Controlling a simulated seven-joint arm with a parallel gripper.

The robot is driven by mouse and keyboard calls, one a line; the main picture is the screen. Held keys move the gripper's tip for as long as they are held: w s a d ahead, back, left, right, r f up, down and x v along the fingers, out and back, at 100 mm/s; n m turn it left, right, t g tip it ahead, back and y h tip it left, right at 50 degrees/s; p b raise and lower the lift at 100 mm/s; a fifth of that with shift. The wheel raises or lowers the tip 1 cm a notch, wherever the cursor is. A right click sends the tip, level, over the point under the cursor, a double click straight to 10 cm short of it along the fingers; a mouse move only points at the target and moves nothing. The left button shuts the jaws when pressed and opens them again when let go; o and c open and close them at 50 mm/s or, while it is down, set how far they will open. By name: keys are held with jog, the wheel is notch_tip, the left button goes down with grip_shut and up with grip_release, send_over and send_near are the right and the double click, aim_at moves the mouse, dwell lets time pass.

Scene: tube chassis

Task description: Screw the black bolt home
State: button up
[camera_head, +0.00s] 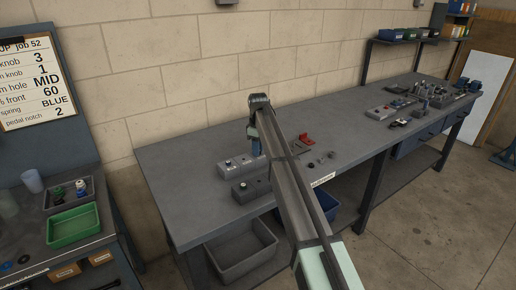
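My arm reaches over the grey workbench (185,165), and my gripper (256,150) points down at its end. It is over or just behind a light grey block (237,167), and I cannot tell if it touches anything. Its fingers are too small to show whether they are open or shut. The light block has a small dark-topped part (228,162) at its left. A darker block (250,189) in front has a small pale-topped part (243,185). I cannot tell which of these is the black bolt. My arm hides part of the bench.
A red part (306,139) and small dark pieces (320,161) lie right of my arm. Several fixtures (430,95) stand farther right. A green tray (73,225) and a dark tray (69,193) sit on the left bench. The workbench's left part is clear.

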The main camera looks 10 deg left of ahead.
grip_shut()
jog(key=m, duration=0.5)
dwell(0.5)
jog(key=shift+m, duration=2.6)
